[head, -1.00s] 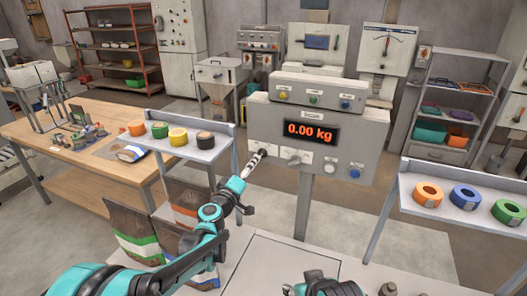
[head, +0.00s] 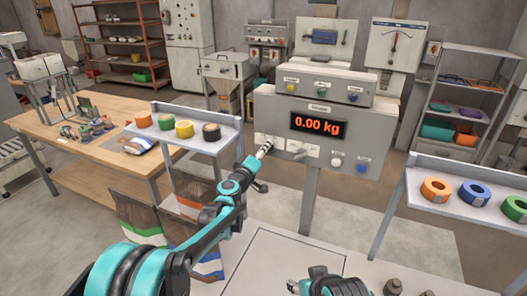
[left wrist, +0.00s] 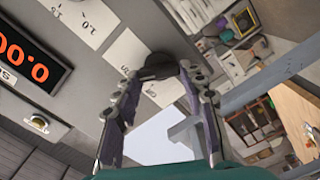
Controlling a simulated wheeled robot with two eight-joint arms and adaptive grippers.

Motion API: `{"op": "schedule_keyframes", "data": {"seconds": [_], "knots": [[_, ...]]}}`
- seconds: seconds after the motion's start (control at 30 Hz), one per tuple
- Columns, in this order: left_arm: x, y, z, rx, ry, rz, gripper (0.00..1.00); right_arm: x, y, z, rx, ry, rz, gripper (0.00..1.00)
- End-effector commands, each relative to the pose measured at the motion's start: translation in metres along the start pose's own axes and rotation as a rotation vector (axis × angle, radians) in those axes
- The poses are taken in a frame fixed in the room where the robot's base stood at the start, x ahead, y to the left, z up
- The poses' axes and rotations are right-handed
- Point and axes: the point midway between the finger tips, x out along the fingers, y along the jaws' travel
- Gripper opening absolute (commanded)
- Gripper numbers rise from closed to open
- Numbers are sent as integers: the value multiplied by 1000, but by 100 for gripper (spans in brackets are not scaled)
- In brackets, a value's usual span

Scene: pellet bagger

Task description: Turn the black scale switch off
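The grey scale cabinet (head: 380,135) stands ahead, its red display (head: 318,126) lit at 0.00 kg. My left gripper (head: 265,149) is at the lower left of its front, by a white label plate. In the left wrist view, a black round switch (left wrist: 158,62) with a bar-shaped grip sits between the tips of my left gripper (left wrist: 161,76). The fingers are spread apart, one on each side; whether they touch it I cannot tell. In the head view the hand hides this switch. My right gripper (head: 322,286) shows only partly at the bottom edge, its fingers unclear.
A grey lever (head: 302,156), a white button (head: 337,160) and a blue button (head: 362,165) are right of my left gripper. A tape shelf (head: 215,145) stands close left, another (head: 455,207) at right. Filled bags (head: 145,220) stand below my left arm.

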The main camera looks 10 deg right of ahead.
Motion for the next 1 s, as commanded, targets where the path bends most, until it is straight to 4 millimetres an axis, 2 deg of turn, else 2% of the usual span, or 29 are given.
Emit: {"op": "schedule_keyframes", "data": {"seconds": [0.27,0.47,1.0], "knots": [[0,0,0,-18,0,0,12,0,0,0,0,0,0,47],[0,-1,0,-99,0,0,12,0,0,0,0,0,0,47],[0,-4,1,-573,0,0,12,1,0,1,0,0,0,47]]}}
